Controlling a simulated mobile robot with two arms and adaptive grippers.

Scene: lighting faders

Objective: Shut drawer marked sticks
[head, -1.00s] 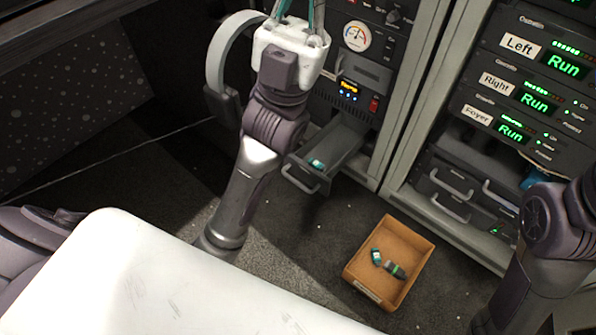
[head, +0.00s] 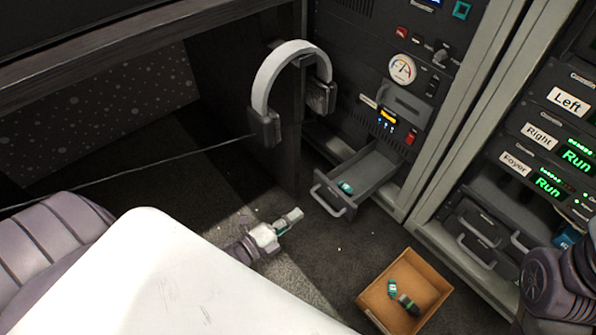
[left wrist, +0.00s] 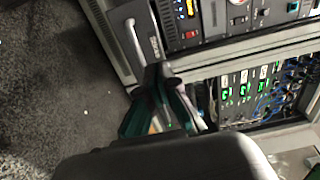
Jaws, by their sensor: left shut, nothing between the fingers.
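A grey drawer (head: 378,172) stands pulled out low in the left rack, with a handle on its front and a small teal-and-white item (head: 345,187) inside. I cannot read its marking in the head view. My left gripper (head: 293,216) is shut and empty, low in front of the drawer and to the left of its handle, apart from it. In the left wrist view its dark and teal fingers (left wrist: 163,108) show close up, with a pale drawer handle (left wrist: 134,40) and a small unreadable label beyond them. My right gripper is out of view; only part of that arm shows at lower right.
An orange-brown tray (head: 436,284) with small teal and dark items sits on the floor right of the drawer. Headphones (head: 290,62) hang left of the rack. More handled drawers (head: 476,238) are low in the right rack. A white surface (head: 170,280) fills the lower left.

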